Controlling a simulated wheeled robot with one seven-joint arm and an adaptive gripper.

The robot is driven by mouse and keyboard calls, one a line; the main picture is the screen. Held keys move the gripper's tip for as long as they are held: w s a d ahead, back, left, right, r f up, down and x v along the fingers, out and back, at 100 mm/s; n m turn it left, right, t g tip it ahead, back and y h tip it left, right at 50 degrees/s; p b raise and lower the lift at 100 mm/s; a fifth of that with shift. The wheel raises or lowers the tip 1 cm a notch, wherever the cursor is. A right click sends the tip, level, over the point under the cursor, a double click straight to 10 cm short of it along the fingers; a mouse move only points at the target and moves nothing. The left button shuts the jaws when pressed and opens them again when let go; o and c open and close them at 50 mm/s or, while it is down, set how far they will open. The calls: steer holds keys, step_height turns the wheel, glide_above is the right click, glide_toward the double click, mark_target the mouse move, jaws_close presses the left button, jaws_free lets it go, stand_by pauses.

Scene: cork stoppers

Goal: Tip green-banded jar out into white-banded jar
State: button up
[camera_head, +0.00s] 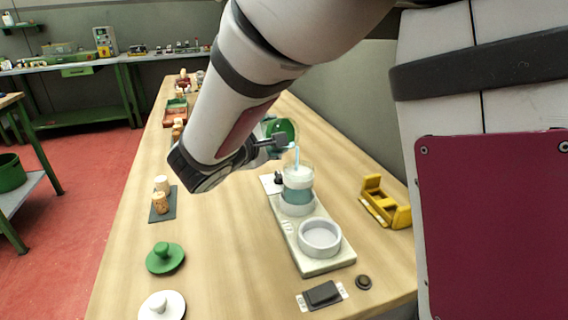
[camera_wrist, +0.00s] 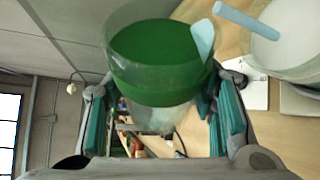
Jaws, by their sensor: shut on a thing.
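My gripper (camera_head: 272,142) is shut on the green-banded jar (camera_head: 283,128), which is tipped over above the white-banded jar (camera_head: 298,183). In the wrist view the green-banded jar (camera_wrist: 150,50) sits between both fingers of my gripper (camera_wrist: 157,98). A pale blue stream (camera_head: 297,154) runs from its mouth down into the white-banded jar; it also shows in the wrist view (camera_wrist: 245,20). The white-banded jar is clear and upright, with teal liquid inside, and stands at the far ring of a pale tray (camera_head: 316,267). How much is left in the green-banded jar is unclear.
The tray's near ring (camera_head: 320,236) is empty. A yellow rack (camera_head: 387,203) stands to the right. A green lid (camera_head: 165,259), a white lid (camera_head: 162,306) and cork stoppers (camera_head: 160,203) on a dark mat lie at left. A black device (camera_head: 322,294) lies in front.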

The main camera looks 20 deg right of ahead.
steer(key=shift+f+m+t+b, duration=0.1)
steer(key=shift+m+t+b, duration=0.2)
steer(key=shift+b, duration=0.25)
steer(key=shift+s+d+r+m+t+b, duration=0.35)
steer(key=shift+s+m+b, duration=0.2)
steer(key=shift+b, duration=1.6)
steer(key=shift+s+r+m+t+b, duration=0.2)
steer(key=shift+r+m+b, duration=0.45)
steer(key=shift+b, duration=1.65)
steer(key=shift+f+m+b, duration=0.3)
steer(key=shift+b, duration=0.65)
steer(key=shift+w+r+p, duration=0.1)
steer(key=shift+r+p, duration=0.25)
steer(key=shift+p, duration=0.65)
steer(key=shift+n+p, duration=0.4)
steer(key=shift+p, duration=0.55)
steer(key=p, duration=0.2)
steer(key=n+p, duration=0.1)
steer(key=p, duration=0.1)
steer(key=shift+w+a+f, duration=0.15)
steer(key=shift+w+f, duration=0.05)
steer(key=shift+f, duration=0.2)
steer(key=shift+w+f+n+g, duration=0.15)
steer(key=shift+f+n+g, duration=0.2)
steer(key=shift+g, duration=0.1)
